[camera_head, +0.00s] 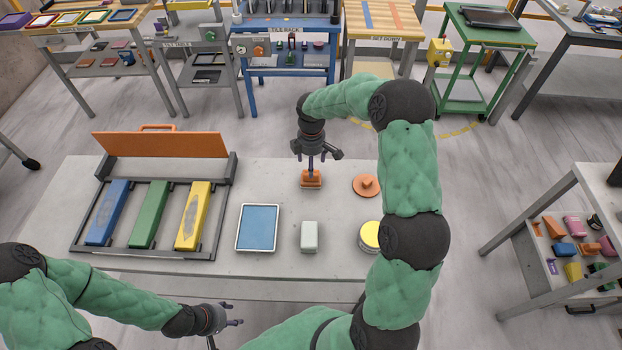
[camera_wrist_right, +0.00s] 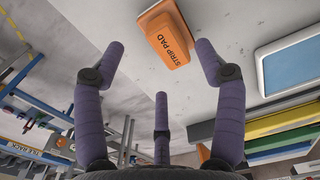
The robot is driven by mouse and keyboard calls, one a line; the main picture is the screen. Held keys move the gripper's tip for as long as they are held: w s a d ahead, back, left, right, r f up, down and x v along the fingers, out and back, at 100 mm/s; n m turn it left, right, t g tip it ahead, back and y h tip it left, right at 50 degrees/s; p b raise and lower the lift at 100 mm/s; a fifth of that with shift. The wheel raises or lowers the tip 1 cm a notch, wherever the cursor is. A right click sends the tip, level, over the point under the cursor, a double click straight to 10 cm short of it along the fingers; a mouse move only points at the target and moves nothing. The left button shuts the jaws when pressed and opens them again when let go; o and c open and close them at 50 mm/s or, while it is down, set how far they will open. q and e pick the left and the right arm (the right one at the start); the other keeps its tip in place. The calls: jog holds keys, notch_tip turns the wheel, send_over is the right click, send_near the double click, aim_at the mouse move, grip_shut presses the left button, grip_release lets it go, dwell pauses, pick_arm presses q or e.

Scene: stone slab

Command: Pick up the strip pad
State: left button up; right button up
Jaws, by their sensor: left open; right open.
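The strip pad (camera_head: 311,180) is an orange block on the stone slab (camera_head: 275,190), at its far middle. In the right wrist view the strip pad (camera_wrist_right: 168,40) shows its printed label and lies just beyond the open fingers, apart from them. My right gripper (camera_head: 314,160) hangs over the slab, pointing down at the strip pad and partly covering it from the head camera. The right gripper's purple fingers (camera_wrist_right: 160,68) are spread and empty. My left gripper (camera_head: 225,325) is open and empty, low in front of the slab's near edge.
A rack (camera_head: 216,215) holds blue, green and yellow bars at left. A blue-topped tray (camera_head: 258,228), a pale block (camera_head: 309,236), a round yellow-lidded tin (camera_head: 370,235) and an orange round-knobbed piece (camera_head: 366,186) stand on the slab. Shelves and carts stand behind.

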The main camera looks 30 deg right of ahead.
notch_tip(320, 180, down, 5)
jog(key=shift+s+a+b, duration=0.1)
jog(key=shift+s+b, duration=0.05)
jog(key=shift+b, duration=0.25)
jog(key=c, duration=1.3)
